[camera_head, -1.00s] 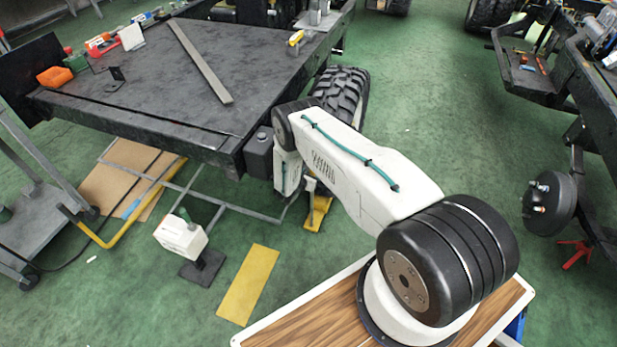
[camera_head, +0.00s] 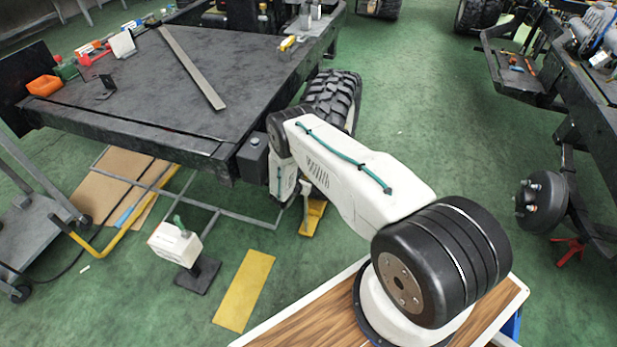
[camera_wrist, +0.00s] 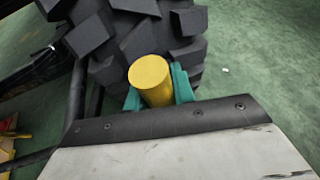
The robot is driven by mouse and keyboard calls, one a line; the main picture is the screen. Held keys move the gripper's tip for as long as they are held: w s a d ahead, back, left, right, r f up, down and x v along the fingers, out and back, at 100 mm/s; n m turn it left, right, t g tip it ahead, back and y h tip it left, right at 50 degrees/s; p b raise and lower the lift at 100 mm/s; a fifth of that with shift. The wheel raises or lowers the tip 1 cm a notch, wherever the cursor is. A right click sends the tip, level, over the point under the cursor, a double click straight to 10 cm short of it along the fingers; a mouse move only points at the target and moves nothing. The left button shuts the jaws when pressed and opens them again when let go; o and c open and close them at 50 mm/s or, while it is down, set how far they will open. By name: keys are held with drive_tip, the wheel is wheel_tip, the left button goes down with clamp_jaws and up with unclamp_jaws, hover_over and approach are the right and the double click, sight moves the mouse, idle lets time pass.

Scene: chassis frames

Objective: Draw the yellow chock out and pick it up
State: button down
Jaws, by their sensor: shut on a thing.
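The yellow chock (camera_head: 313,216) is low on the floor near the tyre (camera_head: 334,97), partly hidden behind my arm in the head view. In the wrist view a yellow cylinder (camera_wrist: 150,79), seen end-on, stands between the teal fingers of my gripper (camera_wrist: 158,92). The fingers are shut on it from both sides. The black treaded tyre (camera_wrist: 125,35) is close behind it. The lower part of the chock is hidden in the wrist view, so I cannot tell whether it touches the tyre or floor.
A black flatbed (camera_head: 150,85) with tools on it overhangs at left, above a grey tube frame (camera_head: 235,212). A white box on a stand (camera_head: 176,243) and a flat yellow plate (camera_head: 244,290) are on the floor. Green floor right of the tyre is clear.

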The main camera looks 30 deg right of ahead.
drive_tip(key=s+a, duration=1.3)
drive_tip(key=a, duration=0.3)
drive_tip(key=shift+a, duration=0.4)
idle(1.7)
drive_tip(key=c, duration=1.1)
unclamp_jaws()
drive_tip(key=v, duration=0.8)
